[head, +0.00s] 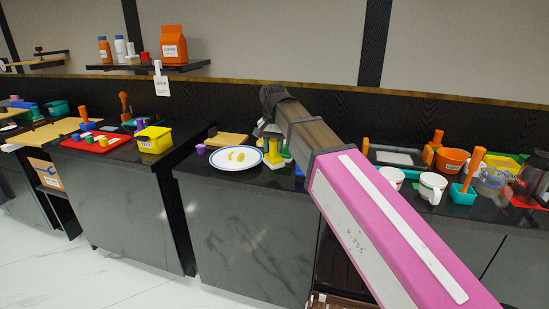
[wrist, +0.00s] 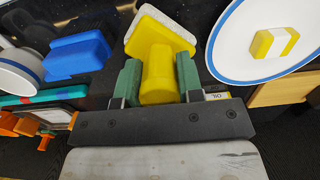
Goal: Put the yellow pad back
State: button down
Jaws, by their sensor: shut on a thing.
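The yellow pad (wrist: 160,50) has a yellow stem, a yellow block and a pale, rough face. My gripper (wrist: 160,85) has green fingers on both sides of the stem and is shut on it. In the head view the yellow pad (head: 273,157) shows below my gripper (head: 269,136), just right of the white plate. I cannot tell whether its pale face touches the counter. A similar blue pad (wrist: 77,56) lies to the left in the wrist view.
White mugs (head: 431,187), orange-handled tools and a teal block stand to the right. A yellow bin (head: 154,140) and red tray (head: 84,144) are on the left counter, past a gap.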

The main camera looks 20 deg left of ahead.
aim_at(275, 157)
jog(key=shift+w+d+f, duration=0.1)
jog(key=shift+w+f, duration=0.15)
jog(key=shift+f, duration=1.9)
jog(key=shift+f, duration=0.1)
jog(key=c, duration=0.8)
grip_release()
jog(key=shift+o, duration=0.2)
notch_tip(275, 157, up, 12)
jog(key=shift+r, duration=0.15)
